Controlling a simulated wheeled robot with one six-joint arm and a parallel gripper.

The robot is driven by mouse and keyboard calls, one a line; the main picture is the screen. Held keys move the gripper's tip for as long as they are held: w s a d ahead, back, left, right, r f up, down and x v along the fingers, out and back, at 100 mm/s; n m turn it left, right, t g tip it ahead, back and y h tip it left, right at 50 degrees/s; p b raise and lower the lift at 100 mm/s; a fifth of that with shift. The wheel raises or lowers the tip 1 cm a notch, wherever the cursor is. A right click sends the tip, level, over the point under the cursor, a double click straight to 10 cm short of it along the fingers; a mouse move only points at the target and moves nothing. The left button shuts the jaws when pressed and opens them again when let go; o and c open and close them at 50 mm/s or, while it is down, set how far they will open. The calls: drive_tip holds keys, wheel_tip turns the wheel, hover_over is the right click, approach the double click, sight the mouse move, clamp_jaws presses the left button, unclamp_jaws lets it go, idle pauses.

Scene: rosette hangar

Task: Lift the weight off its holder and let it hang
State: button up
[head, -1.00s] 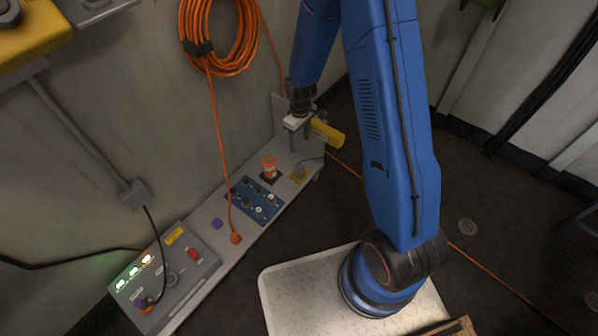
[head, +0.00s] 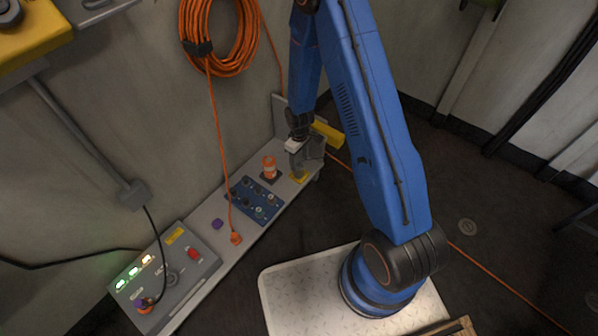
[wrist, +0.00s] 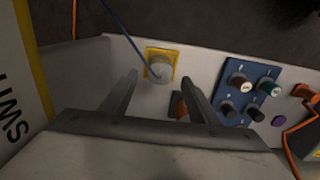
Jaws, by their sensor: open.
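The weight (wrist: 161,69) is a short pale grey cylinder with a cord running up from it. It stands on its holder, a yellow square plate (wrist: 150,52) on the bench. In the head view the yellow plate (head: 299,178) shows, but my gripper mostly hides the weight. My gripper (head: 298,168) points down just above the weight. In the wrist view my gripper (wrist: 160,82) is open, with the weight ahead between its two fingers. I cannot tell how far the fingertips are above it.
An orange container (head: 269,166) stands close to the left of my gripper. A blue knob panel (head: 256,200) and a grey control box (head: 168,278) sit further along the bench (head: 208,212). A yellow bar (head: 328,134) is behind my gripper. An orange cable (head: 214,130) hangs down the wall.

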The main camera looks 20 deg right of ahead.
sight(299, 167)
drive_tip(key=shift+f, duration=3.1)
clamp_jaws()
